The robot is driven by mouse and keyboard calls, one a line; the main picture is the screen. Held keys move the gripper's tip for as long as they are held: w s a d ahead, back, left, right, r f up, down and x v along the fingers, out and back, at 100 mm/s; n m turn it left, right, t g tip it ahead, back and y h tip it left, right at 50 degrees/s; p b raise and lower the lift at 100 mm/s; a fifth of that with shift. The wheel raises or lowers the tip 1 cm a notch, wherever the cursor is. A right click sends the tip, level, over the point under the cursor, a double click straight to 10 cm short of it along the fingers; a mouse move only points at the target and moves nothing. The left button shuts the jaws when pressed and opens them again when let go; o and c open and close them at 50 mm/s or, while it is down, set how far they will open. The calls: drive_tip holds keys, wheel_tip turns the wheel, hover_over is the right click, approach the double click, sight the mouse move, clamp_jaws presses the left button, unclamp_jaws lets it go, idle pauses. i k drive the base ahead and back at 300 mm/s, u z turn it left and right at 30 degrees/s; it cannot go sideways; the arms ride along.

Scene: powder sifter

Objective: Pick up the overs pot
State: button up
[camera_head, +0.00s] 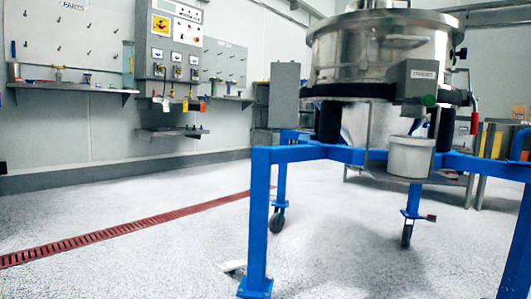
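A white round pot (410,157) is at the right of the view, under the grey outlet box (418,80) of the sifter. I take it to be the overs pot. It appears upright, at the level of the blue frame, and I cannot tell exactly what it rests on. The steel sifter drum (377,50) stands above it on the blue frame (320,154). My gripper does not show in this view.
Blue frame legs with castors (277,220) stand on the pale floor, which is open at the left. A red drain grating (120,230) crosses it. Wall shelves (75,88) and a control panel (170,45) are at the back. Benches stand behind the sifter.

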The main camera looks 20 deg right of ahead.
sight(409, 156)
drive_tip(key=u, duration=0.85)
drive_tip(key=i, duration=2.7)
drive_tip(key=z, duration=3.4)
drive_tip(key=k, duration=0.55)
